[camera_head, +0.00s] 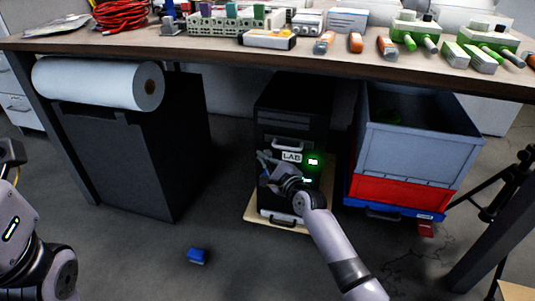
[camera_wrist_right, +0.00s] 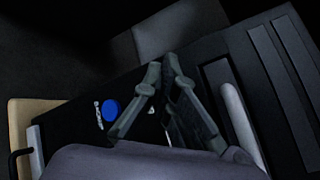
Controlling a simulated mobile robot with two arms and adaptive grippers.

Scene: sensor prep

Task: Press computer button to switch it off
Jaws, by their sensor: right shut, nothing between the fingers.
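The computer (camera_head: 293,115) is a black tower under the table with a "LAB" label and a lit green light. My right gripper (camera_head: 266,164) is in front of its face, just left of and below the label. In the right wrist view my right gripper (camera_wrist_right: 162,70) is shut and empty, its fingertips together over the computer's dark front (camera_wrist_right: 75,125). A round blue spot (camera_wrist_right: 110,110) lies beside the fingers there. I cannot tell whether the fingertips touch the computer. Of my left arm, only part shows at the left edge; its finger state cannot be made out.
The computer stands on a wooden board (camera_head: 254,211). A grey and red crate (camera_head: 415,150) is close on its right. A black bin (camera_head: 130,165) and a white roll (camera_head: 95,84) are on the left. A small blue block (camera_head: 197,256) lies on the floor.

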